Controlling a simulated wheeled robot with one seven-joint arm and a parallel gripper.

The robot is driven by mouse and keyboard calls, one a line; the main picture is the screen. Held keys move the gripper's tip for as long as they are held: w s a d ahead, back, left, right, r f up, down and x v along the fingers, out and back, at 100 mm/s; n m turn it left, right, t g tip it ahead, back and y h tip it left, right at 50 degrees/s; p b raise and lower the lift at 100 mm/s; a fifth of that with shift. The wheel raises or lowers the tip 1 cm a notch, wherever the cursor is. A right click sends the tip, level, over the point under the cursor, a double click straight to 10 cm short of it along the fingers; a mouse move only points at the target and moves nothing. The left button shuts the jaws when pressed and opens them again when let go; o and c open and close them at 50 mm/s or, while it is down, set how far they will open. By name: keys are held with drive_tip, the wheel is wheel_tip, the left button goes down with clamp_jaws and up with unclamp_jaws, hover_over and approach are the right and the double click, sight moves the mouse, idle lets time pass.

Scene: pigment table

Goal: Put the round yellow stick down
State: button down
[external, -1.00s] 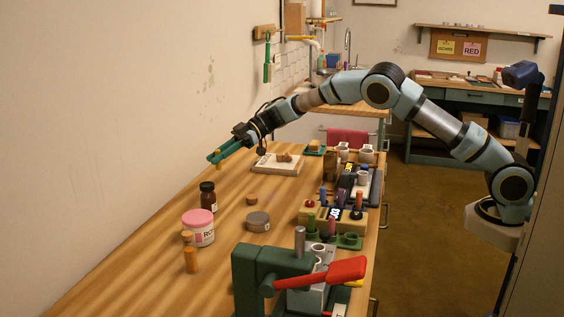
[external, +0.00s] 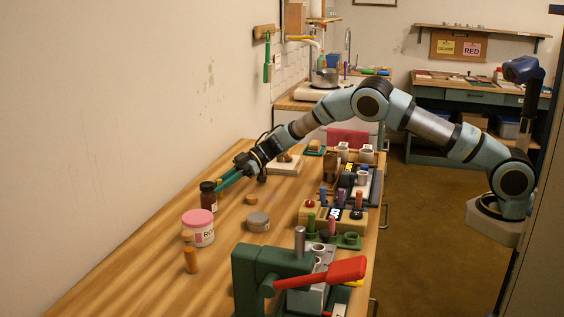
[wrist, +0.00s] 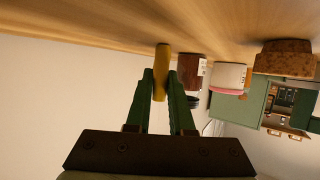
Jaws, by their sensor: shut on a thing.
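The round yellow stick (wrist: 161,62) is between the green fingertips of my gripper (wrist: 162,85) in the wrist view. My gripper is shut on it. The stick's far end is at the wooden tabletop (wrist: 110,22) in that view; I cannot tell whether it touches. In the external view my gripper (external: 221,184) is low over the left side of the table, at the brown bottle (external: 209,199). The bottle also shows in the wrist view (wrist: 189,75), close beside the stick.
A green press (external: 258,275) with a red handle is in front. The table's left strip toward the wall is bare.

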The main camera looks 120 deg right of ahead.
drive_tip(key=c, duration=0.8)
unclamp_jaws()
drive_tip(key=shift+f, duration=0.1)
drive_tip(key=shift+s+r, duration=0.1)
drive_tip(key=shift+r, duration=0.1)
drive_tip(key=b+v, duration=0.2)
drive_tip(key=v, duration=0.9)
drive_tip(key=shift+s+d+r, duration=0.1)
drive_tip(key=shift+s+r, duration=0.05)
drive_tip(key=shift+s, duration=0.2)
